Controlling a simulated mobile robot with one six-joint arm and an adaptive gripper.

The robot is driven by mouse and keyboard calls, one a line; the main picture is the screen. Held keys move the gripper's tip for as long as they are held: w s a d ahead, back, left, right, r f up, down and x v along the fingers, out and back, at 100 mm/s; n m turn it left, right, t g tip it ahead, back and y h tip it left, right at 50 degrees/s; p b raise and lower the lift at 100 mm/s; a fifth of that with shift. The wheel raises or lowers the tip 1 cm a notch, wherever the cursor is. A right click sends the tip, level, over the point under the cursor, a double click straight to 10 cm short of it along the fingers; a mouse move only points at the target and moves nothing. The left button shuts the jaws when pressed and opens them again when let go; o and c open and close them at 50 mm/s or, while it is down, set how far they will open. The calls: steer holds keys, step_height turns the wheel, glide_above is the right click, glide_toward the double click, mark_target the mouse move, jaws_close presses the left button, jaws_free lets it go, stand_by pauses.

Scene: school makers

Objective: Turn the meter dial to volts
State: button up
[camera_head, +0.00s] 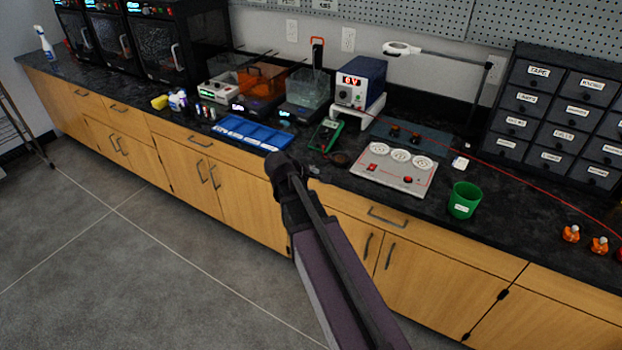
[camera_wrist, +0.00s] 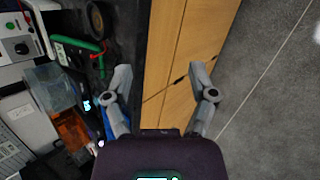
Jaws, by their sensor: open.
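The meter (camera_head: 325,134), a small green-edged handheld device with a dark face, lies on the black counter in front of the blue power supply. Its dial setting is too small to read. In the wrist view the green meter (camera_wrist: 76,43) shows at the upper left, beyond the left finger. My gripper (camera_wrist: 160,82) is open and empty, its two grey fingers spread over the counter's front edge and the wooden cabinet fronts. In the head view my arm's end is in front of the counter, left of and nearer than the meter; the fingers cannot be made out there.
A blue tray (camera_head: 253,132) lies left of the meter. A blue power supply (camera_head: 361,82) stands behind it. A dark round coil (camera_head: 340,158) and a white panel with dials (camera_head: 393,167) are to its right. A green cup (camera_head: 464,200) stands farther right. Floor in front is clear.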

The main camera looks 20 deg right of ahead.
steer(key=shift+s+a+r+m+y+p, duration=0.2)
steer(key=shift+s+a+m+y+p, duration=0.35)
steer(key=shift+s, duration=0.35)
steer(key=s+a+r+m+g+y+p, duration=0.3)
steer(key=s+a+m+y+p, duration=0.3)
steer(key=s+a, duration=0.5)
steer(key=s+r+m+p, duration=0.1)
steer(key=s+m+p, duration=0.1)
steer(key=shift+r+g+y+p, duration=0.3)
steer(key=shift+r+y, duration=0.05)
steer(key=shift+r, duration=0.05)
